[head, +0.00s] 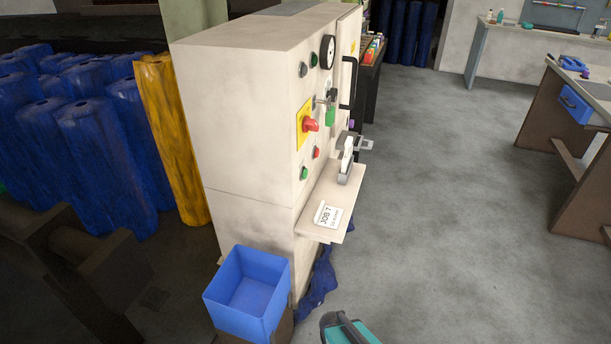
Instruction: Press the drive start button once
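The cream control cabinet (238,120) stands in the middle of the head view, its panel facing right. Low on the panel are a green button (304,173) and, above right of it, a red button (316,152). Above them a red rotary switch (311,125) sits on a yellow plate. No label is readable, so I cannot confirm which is drive start. My gripper is not in view, and nothing covers the low buttons.
A shelf (312,228) juts from the cabinet below the buttons, holding a job card (328,214) and a grey-white device (346,160). A blue bin (247,290) stands in front. A teal and dark shape (350,331) is cut off below. Grey floor (440,230) is open to the right.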

